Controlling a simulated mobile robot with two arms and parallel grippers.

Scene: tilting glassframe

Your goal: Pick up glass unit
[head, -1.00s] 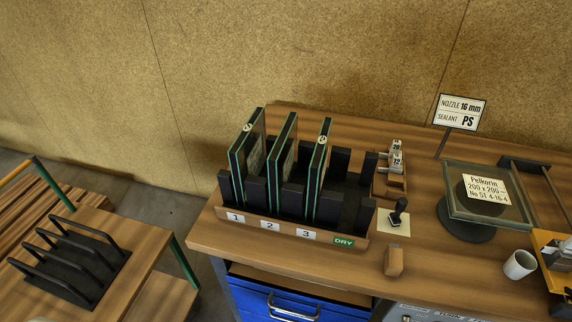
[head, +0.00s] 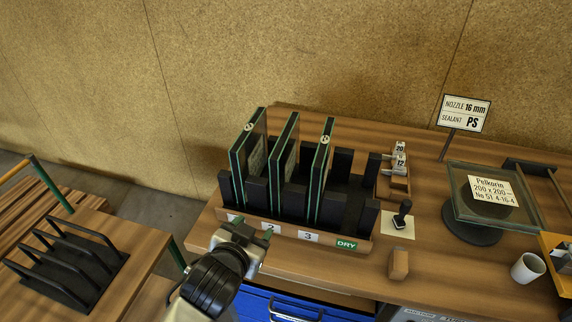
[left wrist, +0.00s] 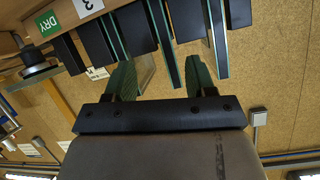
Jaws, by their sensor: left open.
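Three upright glass units with dark spacers and green edges stand in a black slotted rack (head: 363,217): the first (head: 238,165), the second (head: 283,160) and the third (head: 319,170). A number label 2 is partly covered by my left gripper (head: 240,228), which is in front of the rack's left end. In the left wrist view the left gripper (left wrist: 160,78) is open and empty. Its green fingers point toward the rack, and the edge of a middle glass unit (left wrist: 163,35) lines up between them. Contact is not visible. My right gripper is not in view.
A flat glass pane (head: 484,190) lies on a round black stand at right, with a label on it. A white cup (head: 527,267), a wooden block (head: 398,264) and a small stamp (head: 402,215) stand nearby. An empty black rack (head: 66,262) sits on the left trolley.

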